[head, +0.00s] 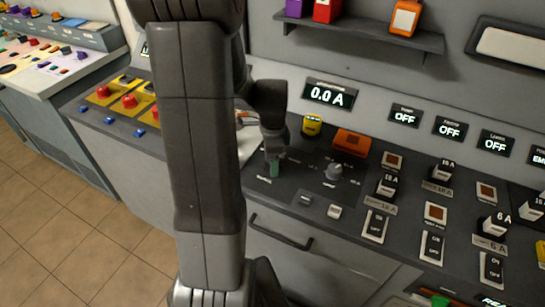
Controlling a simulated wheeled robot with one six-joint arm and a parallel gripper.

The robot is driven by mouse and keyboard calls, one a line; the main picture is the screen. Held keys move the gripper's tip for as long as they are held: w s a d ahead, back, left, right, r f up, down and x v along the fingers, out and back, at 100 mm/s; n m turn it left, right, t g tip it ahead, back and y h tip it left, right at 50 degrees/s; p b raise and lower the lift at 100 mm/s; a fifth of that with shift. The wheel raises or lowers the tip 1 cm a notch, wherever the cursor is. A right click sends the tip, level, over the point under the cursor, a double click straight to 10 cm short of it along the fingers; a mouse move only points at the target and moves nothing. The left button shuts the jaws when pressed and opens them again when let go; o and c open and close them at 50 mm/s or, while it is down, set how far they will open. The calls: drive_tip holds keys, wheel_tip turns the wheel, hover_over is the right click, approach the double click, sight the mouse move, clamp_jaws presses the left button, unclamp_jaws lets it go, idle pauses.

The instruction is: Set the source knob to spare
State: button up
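My gripper (272,150) is at the end of my arm, pointing down over the left part of the dark control panel (300,222). A small green piece (273,169) shows just below it, at or between the fingertips. I cannot tell whether the fingers touch it or how far apart they are. A grey round knob (333,172) stands on the panel to the right of my gripper, apart from it. The small labels around both are too small to read, so I cannot tell which is the source knob or its setting.
A yellow object (312,124) and an orange block (351,142) sit behind the knob. A display (330,94) reads 0.0 A. Rocker switches (375,225) fill the right. A shelf (360,35) overhangs the back. A drawer handle (280,233) is on the front.

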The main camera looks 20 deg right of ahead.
wheel_tip(320, 180, up, 14)
drive_tip(key=shift+s, duration=0.25)
idle(0.4)
drive_tip(key=shift+f, duration=0.25)
drive_tip(key=f, duration=1.3)
drive_tip(key=shift+w+f, duration=0.2)
drive_tip(key=shift+f, duration=0.15)
drive_tip(key=shift+r, duration=0.15)
